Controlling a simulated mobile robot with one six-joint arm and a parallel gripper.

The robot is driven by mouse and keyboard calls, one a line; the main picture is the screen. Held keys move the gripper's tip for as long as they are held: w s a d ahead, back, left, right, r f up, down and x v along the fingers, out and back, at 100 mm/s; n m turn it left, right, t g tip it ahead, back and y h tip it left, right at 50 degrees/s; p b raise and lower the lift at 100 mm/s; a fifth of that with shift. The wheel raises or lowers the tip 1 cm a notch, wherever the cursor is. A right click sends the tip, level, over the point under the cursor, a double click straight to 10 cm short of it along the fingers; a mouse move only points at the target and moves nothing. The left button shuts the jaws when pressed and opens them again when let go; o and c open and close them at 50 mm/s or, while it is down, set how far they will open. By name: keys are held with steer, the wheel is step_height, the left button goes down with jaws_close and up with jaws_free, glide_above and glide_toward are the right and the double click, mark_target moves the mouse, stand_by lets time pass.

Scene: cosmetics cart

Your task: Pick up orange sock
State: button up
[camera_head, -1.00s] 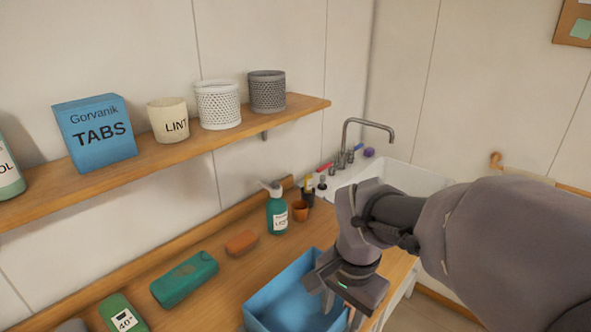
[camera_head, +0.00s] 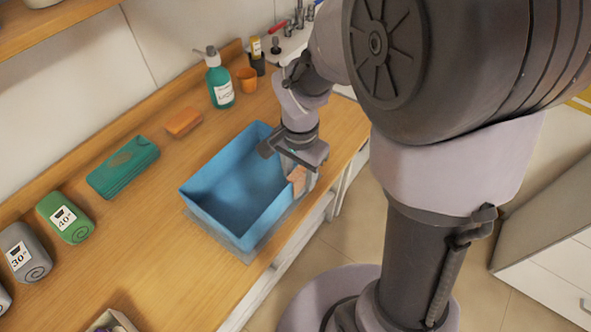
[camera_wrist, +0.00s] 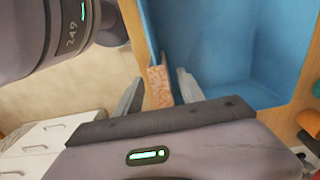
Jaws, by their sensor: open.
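An orange-pink patterned cloth, which looks like the orange sock (camera_wrist: 159,88), hangs over the rim of a blue bin (camera_wrist: 215,45) in the wrist view. My gripper (camera_wrist: 158,80) is open, with one finger on each side of the cloth. I cannot tell whether either finger touches it. In the head view, the sock (camera_head: 297,177) shows as a small patch at the right side of the blue bin (camera_head: 205,205), just below my gripper (camera_head: 290,165). The sock's lower part is hidden by the gripper body.
The wooden counter (camera_head: 130,215) holds an orange block (camera_head: 183,121), a teal case (camera_head: 124,167), rolled towels (camera_head: 65,216), a green pump bottle (camera_head: 219,80) and an orange cup (camera_head: 247,80). The bin's interior looks empty. White drawers (camera_head: 550,270) stand at the right.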

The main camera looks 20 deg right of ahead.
mark_target(299, 183)
steer(key=f, duration=0.1)
steer(key=f+b, duration=0.1)
steer(key=f, duration=0.1)
steer(key=f+b, duration=0.1)
steer(key=shift+w+d+f, duration=0.1)
steer(key=shift+w+f, duration=0.15)
steer(key=shift+r, duration=0.15)
steer(key=shift+c, duration=0.5)
jaws_close()
